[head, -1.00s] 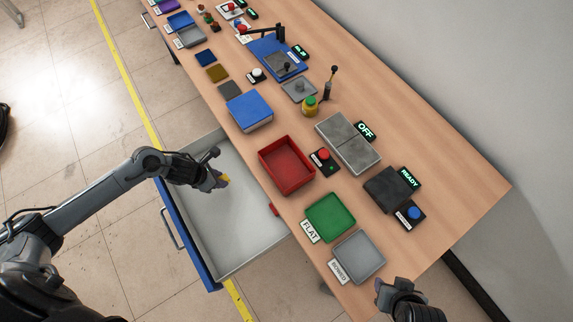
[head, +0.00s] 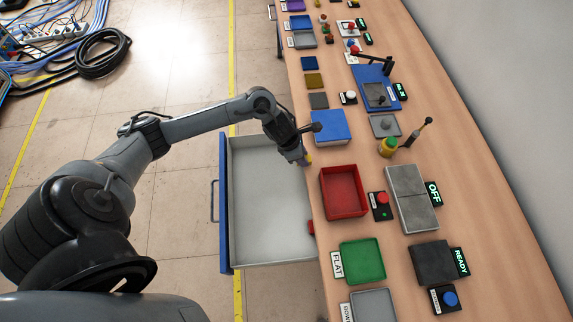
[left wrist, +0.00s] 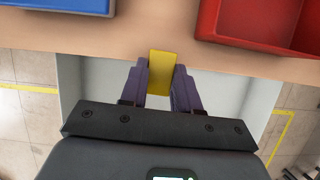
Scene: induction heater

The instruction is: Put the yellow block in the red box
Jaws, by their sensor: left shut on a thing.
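My left gripper (left wrist: 160,82) is shut on the yellow block (left wrist: 161,70), which sticks out between the fingers in the left wrist view. In the head view the left gripper (head: 304,158) is at the table's front edge, over the back of the open drawer, and only a bit of the yellow block (head: 309,158) shows. The red box (head: 343,192) stands empty and open on the table, to the right of the gripper and nearer the picture's bottom. It also shows at the upper right of the left wrist view (left wrist: 232,32). My right gripper is not in view.
An open drawer (head: 265,200) with a blue front extends from the table; a small red object (head: 311,227) is at its table side. A blue box (head: 330,126) stands beyond the gripper. A red-button unit (head: 381,203) and green tray (head: 363,260) stand near the red box.

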